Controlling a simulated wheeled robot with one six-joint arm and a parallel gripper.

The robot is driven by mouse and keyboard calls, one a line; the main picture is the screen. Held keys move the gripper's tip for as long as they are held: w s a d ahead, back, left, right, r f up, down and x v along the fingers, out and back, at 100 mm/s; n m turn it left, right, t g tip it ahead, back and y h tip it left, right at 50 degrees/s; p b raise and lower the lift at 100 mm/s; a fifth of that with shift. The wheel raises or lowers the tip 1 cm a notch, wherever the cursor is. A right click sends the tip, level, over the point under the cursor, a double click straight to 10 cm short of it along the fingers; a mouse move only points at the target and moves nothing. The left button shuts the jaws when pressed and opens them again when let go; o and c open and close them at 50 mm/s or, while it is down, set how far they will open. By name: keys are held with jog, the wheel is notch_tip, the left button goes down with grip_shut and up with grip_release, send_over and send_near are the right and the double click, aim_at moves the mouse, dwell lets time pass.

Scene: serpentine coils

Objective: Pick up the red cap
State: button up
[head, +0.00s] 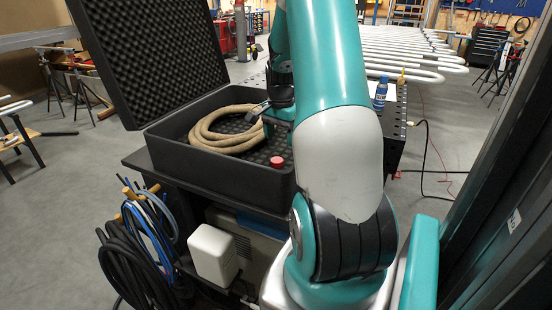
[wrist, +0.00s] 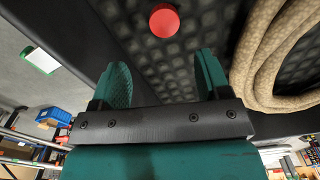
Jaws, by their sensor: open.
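The red cap (head: 277,161) sits on the dark foam floor of the open black case (head: 163,138), near its front right corner. In the wrist view the red cap (wrist: 164,20) shows as a round disc at the top, beyond the fingertips and roughly between their lines. My gripper (wrist: 160,78) has two teal fingers spread apart with nothing between them. In the head view my gripper is partly hidden by my arm, over the right side of the case near the hose.
A coiled tan hose (head: 197,137) lies in the case left of the cap; in the wrist view the hose (wrist: 262,60) is close to the right finger. The case lid (head: 150,50) stands open. A blue bottle (head: 380,93) stands on the bench at the right.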

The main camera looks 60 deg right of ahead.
aim_at(277, 160)
notch_tip(277, 160, down, 3)
jog(key=shift+r, duration=0.2)
jog(key=f+p, duration=0.1)
jog(key=f, duration=0.2)
jog(key=f+p, duration=0.1)
jog(key=f, duration=0.1)
jog(key=shift+w+a+p, duration=0.25)
jog(key=shift+w+p, duration=0.1)
jog(key=shift+w, duration=0.05)
jog(key=shift+c, duration=0.2)
jog(key=c, duration=1)
jog(key=shift+c, duration=0.2)
jog(key=shift+r, duration=0.1)
